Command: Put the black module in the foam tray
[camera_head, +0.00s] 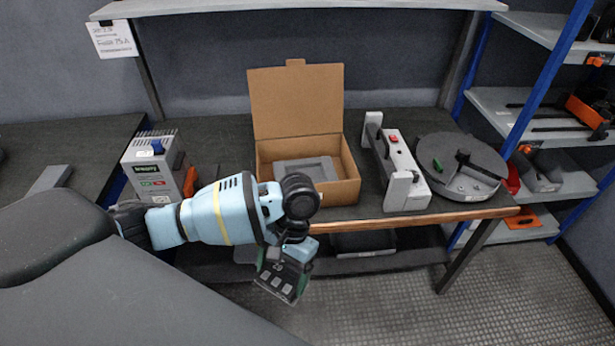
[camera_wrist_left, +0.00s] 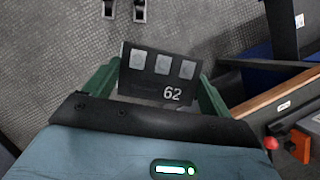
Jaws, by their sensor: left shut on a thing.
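The black module (camera_wrist_left: 158,76) shows in the left wrist view, with light square pads and the number 62 on its face. My left gripper (camera_wrist_left: 158,84) is shut on it, with a green finger at each side. In the head view the module (camera_head: 279,274) hangs from my left gripper (camera_head: 284,265) in front of the table edge, tilted, over the floor. The grey foam tray (camera_head: 306,170) lies inside an open cardboard box (camera_head: 350,186) on the table, behind and above the gripper in the picture. My right gripper is not in view.
On the dark table (camera_head: 222,140), a white and grey device (camera_head: 404,165) and a round grey disc (camera_head: 462,165) stand right of the box. A white power unit (camera_head: 150,165) stands left. The box's raised lid flap (camera_head: 297,100) is at its back.

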